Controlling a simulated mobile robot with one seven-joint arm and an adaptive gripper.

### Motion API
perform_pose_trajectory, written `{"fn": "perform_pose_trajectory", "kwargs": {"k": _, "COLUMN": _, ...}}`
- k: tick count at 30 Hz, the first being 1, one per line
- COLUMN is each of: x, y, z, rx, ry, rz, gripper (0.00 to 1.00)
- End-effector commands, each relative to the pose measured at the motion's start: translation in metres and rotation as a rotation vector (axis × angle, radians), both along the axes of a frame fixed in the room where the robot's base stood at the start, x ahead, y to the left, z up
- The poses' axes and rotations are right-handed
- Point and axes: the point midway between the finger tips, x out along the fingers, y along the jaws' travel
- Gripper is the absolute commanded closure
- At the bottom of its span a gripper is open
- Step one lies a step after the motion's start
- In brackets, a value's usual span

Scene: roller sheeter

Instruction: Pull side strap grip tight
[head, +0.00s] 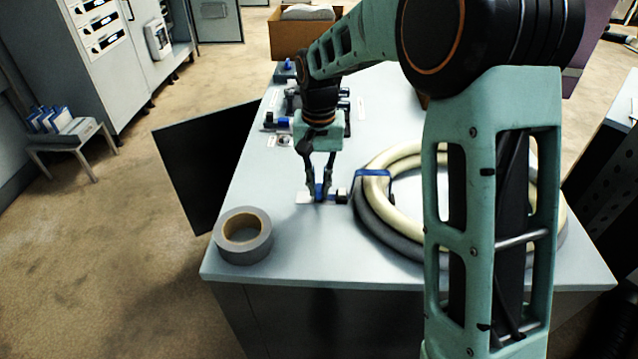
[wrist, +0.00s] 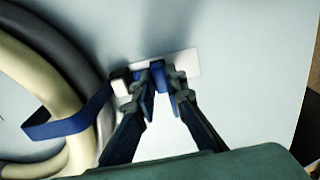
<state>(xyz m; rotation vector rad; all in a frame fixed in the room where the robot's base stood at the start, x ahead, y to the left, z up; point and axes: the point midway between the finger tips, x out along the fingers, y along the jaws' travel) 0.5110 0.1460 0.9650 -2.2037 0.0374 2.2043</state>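The side strap grip (wrist: 160,76) is a small blue piece at a white plate on the table, beside a coiled hose. A blue strap (head: 374,173) wraps the hose bundle on its left side and also shows in the wrist view (wrist: 66,126). A small dark block sits between plate and hose. My gripper (head: 320,187) points down over the plate, its fingertips drawn in close on both sides of the blue grip. In the wrist view my gripper (wrist: 162,84) appears shut on the grip. The fingers hide part of the grip, so full contact is hard to see.
A cream and grey hose coil (head: 367,212) lies right of my gripper. A grey tape roll (head: 243,253) stands near the table's front left corner. Small blue-and-black fittings (head: 276,122) are at the left edge farther back. The table (head: 310,250) is bare in front.

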Motion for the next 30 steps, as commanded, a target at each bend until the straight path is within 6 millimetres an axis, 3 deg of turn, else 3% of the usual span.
{"fn": "perform_pose_trajectory", "kwargs": {"k": 13, "x": 0.000, "y": 0.001, "z": 0.001, "rx": 0.000, "ry": -0.001, "rz": 0.001, "gripper": 1.00}}
{"fn": "perform_pose_trajectory", "kwargs": {"k": 21, "x": 0.002, "y": 0.034, "z": 0.002, "rx": 0.001, "ry": -0.002, "rz": 0.004, "gripper": 1.00}}
{"fn": "perform_pose_trajectory", "kwargs": {"k": 29, "x": 0.002, "y": 0.037, "z": 0.001, "rx": 0.002, "ry": -0.003, "rz": 0.000, "gripper": 1.00}}
{"fn": "perform_pose_trajectory", "kwargs": {"k": 30, "x": 0.002, "y": 0.037, "z": 0.001, "rx": 0.002, "ry": -0.003, "rz": 0.000, "gripper": 0.88}}
